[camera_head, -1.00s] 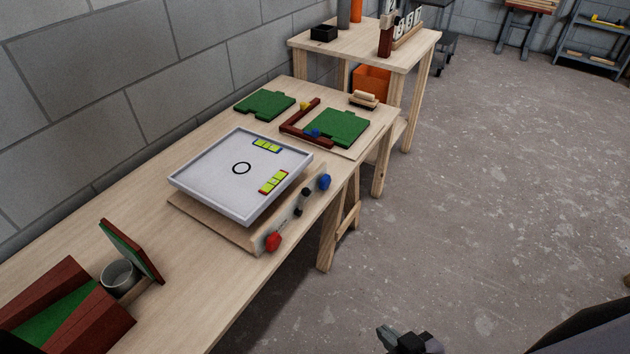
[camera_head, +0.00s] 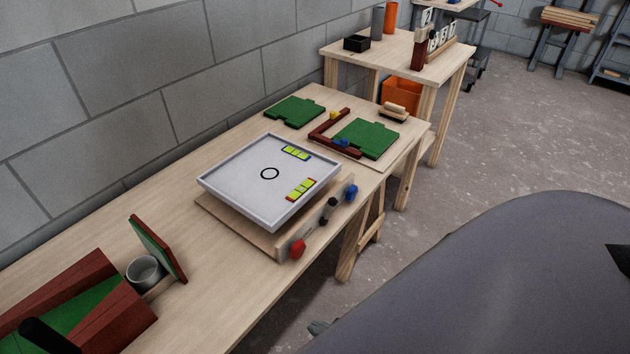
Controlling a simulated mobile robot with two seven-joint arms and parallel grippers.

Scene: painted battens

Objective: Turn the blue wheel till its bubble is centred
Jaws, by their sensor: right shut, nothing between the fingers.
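The blue wheel (camera_head: 351,193) sits at the right end of the front board of a levelling stand. The white square tray (camera_head: 235,188) rests on this stand and has a black ring mark. A blue-edged yellow-green vial (camera_head: 296,153) lies near the tray's far right edge. A red-edged vial (camera_head: 301,189) lies nearer the front. The bubbles are too small to place. My left gripper is not in view.
A red wheel (camera_head: 298,249) and dark knobs (camera_head: 332,202) share the front board. Green plates (camera_head: 366,138) and a dark red L-shaped piece (camera_head: 330,140) lie behind. A grey cup (camera_head: 145,272) and a red-green box (camera_head: 100,310) stand at left. Floor is open at right.

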